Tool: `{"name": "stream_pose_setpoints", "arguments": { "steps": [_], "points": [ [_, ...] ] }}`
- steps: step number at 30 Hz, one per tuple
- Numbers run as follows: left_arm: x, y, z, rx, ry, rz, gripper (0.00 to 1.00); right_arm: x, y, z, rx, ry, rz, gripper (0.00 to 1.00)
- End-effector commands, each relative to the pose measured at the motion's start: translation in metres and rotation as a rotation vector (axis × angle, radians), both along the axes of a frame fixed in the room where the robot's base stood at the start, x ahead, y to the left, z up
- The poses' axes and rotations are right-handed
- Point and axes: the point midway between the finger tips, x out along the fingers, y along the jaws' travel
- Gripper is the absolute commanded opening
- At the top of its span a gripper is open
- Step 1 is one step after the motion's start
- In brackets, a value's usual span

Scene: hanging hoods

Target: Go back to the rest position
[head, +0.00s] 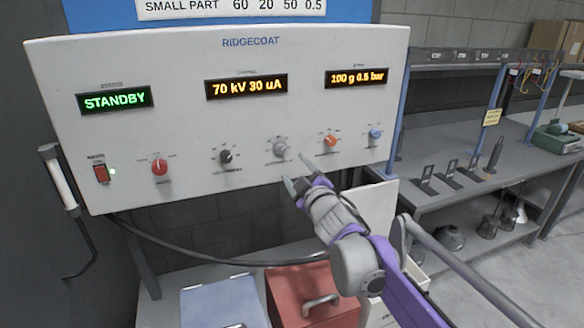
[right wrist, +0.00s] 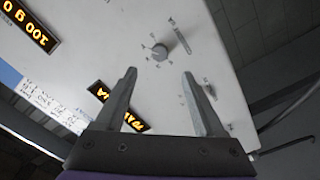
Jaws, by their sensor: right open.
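My right gripper (head: 296,170) is in front of the lower part of the white RIDGECOAT control panel (head: 320,55), just below the grey knob (head: 280,149). In the right wrist view its two fingers (right wrist: 159,75) are spread with nothing between them. A grey knob (right wrist: 159,50) on the panel stands just beyond the fingertips, apart from them. The panel's displays read STANDBY (head: 115,100), 70 kV 30 uA (head: 247,86) and 100 g 0.5 bar (head: 357,78). My left gripper is not in the head view.
A red knob (head: 160,168), black knob (head: 226,156), orange knob (head: 330,141) and blue knob (head: 375,133) line the panel. A red box (head: 285,290) and pale blue box (head: 225,303) sit below.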

Motion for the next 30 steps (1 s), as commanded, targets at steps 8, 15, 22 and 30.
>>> {"name": "stream_pose_setpoints", "arguments": {
  "steps": [8,15,22,30],
  "points": [
    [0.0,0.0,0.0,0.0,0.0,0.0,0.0,-0.002,-0.001,0.001,0.0,0.0,0.0,0.71],
    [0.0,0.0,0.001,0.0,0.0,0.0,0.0,-0.023,-0.032,-0.015,0.052,0.085,-0.094,0.71],
    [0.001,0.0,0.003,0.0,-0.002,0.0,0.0,-0.127,-0.117,-0.102,0.258,0.43,-0.396,0.71],
    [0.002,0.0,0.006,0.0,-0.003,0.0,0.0,-0.283,-0.153,-0.225,0.489,0.859,-0.646,0.71]
  ]
}}
